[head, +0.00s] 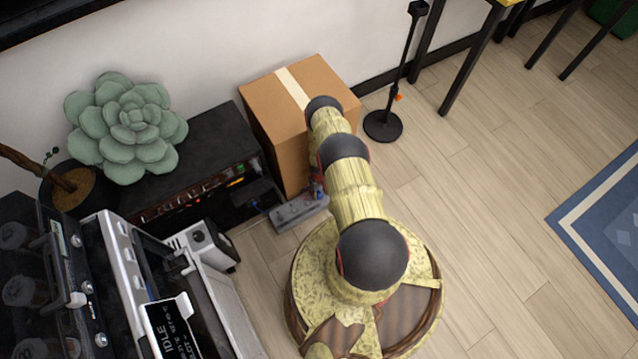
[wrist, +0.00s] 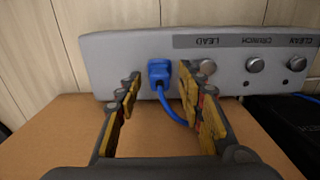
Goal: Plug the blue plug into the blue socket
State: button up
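The blue plug (wrist: 159,72) shows in the wrist view against the face of a grey pedal unit (wrist: 110,62), left of the upside-down label LEAD. Its blue cable (wrist: 178,112) curves down and right. No separate blue socket can be made out; I cannot tell whether the plug sits in one. My gripper (wrist: 160,75) is open, one finger on each side of the plug, with visible gaps.
The cardboard box (head: 283,98) stands close behind the unit, and its brown surface (wrist: 60,135) fills the lower wrist view. A black amplifier (head: 215,165) is to the left. A stand with a round base (head: 383,126) is at upper right.

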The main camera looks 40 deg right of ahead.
notch_tip(320, 180, up, 11)
jog(key=shift+f, duration=0.15)
dwell(0.4)
dwell(0.5)
jog(key=s+a+r+m+g+y, duration=0.2)
jog(key=s+a+r+g, duration=0.15)
jog(key=s+a, duration=0.4)
jog(key=w+a+r+p, duration=0.1)
jog(key=w+a+r, duration=0.1)
jog(key=r, duration=2)
jog(key=w+a+r+p, duration=0.2)
jog(key=a+r, duration=0.1)
jog(key=r, duration=1.9)
jog(key=s+a+r+n+t+p, duration=0.1)
jog(key=s+a+r+t, duration=0.2)
jog(key=r, duration=1)
jog(key=s+a+r+n+t+h+p, duration=0.1)
jog(key=a+r, duration=0.5)
jog(key=r, duration=0.7)
jog(key=s+a+r+n+t+h+p, duration=0.1)
jog(key=s+a+r+t, duration=0.4)
jog(key=r, duration=0.8)
jog(key=shift+s+a+n+p, duration=0.2)
jog(key=shift+s+n+p, duration=0.35)
jog(key=shift+s+n, duration=0.3)
